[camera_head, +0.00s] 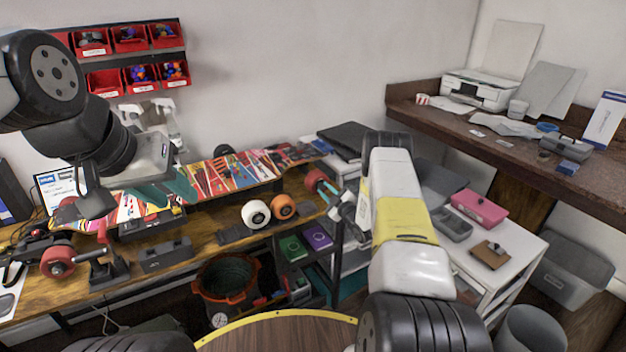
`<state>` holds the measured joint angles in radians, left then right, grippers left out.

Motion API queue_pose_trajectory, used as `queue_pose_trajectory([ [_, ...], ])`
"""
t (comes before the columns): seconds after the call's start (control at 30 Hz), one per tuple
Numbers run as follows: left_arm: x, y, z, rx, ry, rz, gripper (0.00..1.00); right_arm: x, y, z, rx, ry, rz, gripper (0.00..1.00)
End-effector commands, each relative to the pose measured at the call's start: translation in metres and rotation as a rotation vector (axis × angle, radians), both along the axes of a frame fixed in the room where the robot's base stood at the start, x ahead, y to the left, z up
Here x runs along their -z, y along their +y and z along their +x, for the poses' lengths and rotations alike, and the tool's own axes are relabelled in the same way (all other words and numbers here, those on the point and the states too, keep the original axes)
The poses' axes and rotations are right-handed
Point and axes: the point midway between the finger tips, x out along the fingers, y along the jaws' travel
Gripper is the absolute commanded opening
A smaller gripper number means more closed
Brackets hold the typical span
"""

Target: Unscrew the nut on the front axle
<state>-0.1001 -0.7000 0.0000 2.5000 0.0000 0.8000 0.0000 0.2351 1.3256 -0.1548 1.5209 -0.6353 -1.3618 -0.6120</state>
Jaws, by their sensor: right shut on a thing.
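The skateboard deck (215,178), with a colourful graphic, lies along the workbench. Red wheels (57,262) show at the left, near dark metal parts. My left gripper (97,203) is over the left part of the deck; its jaw opening is not clear. My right gripper (333,192) is at the right end of the bench, near the deck's right end. I cannot make out the axle nut. My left arm covers part of the deck's left end.
A white wheel (256,214) and an orange wheel (282,206) stand on the bench before the deck. Red bins (130,38) hang on the wall. An orange-rimmed bucket (227,278) is below. A white cabinet (510,262) with a pink box (479,208) stands right.

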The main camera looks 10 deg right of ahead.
Motion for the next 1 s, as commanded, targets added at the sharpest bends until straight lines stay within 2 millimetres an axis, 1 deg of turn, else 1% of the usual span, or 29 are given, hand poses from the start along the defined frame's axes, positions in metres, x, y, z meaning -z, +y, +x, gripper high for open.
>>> queue_pose_trajectory([
  [0.1,0.0000,0.0000,0.0000,0.000,0.000,0.000,0.36,0.0001,-0.0003,-0.0001,0.001,-0.015,-0.043,0.00],
  [0.27,0.0000,0.0000,0.0000,0.000,0.000,0.000,0.36,0.0002,-0.0006,-0.0001,0.001,-0.014,-0.042,0.00],
  [0.3,0.0000,0.0000,0.0000,0.000,0.000,0.000,0.36,0.0002,-0.0006,-0.0001,0.001,-0.014,-0.042,0.26],
  [0.37,0.0000,0.0000,0.0000,0.000,0.000,0.000,0.36,0.0002,-0.0006,-0.0001,0.001,-0.014,-0.041,0.38],
  [0.4,0.0000,0.0000,0.0000,0.000,0.000,0.000,0.36,0.0002,-0.0005,0.0000,0.001,-0.014,-0.041,0.46],
  [0.43,0.0000,0.0000,0.0000,0.000,0.000,0.000,0.36,0.0002,-0.0005,0.0000,0.001,-0.014,-0.041,0.48],
  [0.63,0.0000,0.0000,0.0000,0.000,0.000,0.000,0.36,0.0001,-0.0002,0.0000,0.000,-0.014,-0.039,0.48],
  [0.67,0.0000,0.0000,0.0000,0.000,0.000,0.000,0.36,0.0002,-0.0003,-0.0001,0.001,-0.014,-0.040,0.44],
  [0.7,0.0000,0.0000,0.0000,0.000,0.000,0.000,0.36,0.0001,-0.0002,0.0000,0.000,-0.014,-0.039,0.37],
  [1.0,0.0000,0.0000,0.0000,0.000,0.000,0.000,0.36,0.0001,0.0000,-0.0001,0.000,-0.014,-0.039,0.37],
])
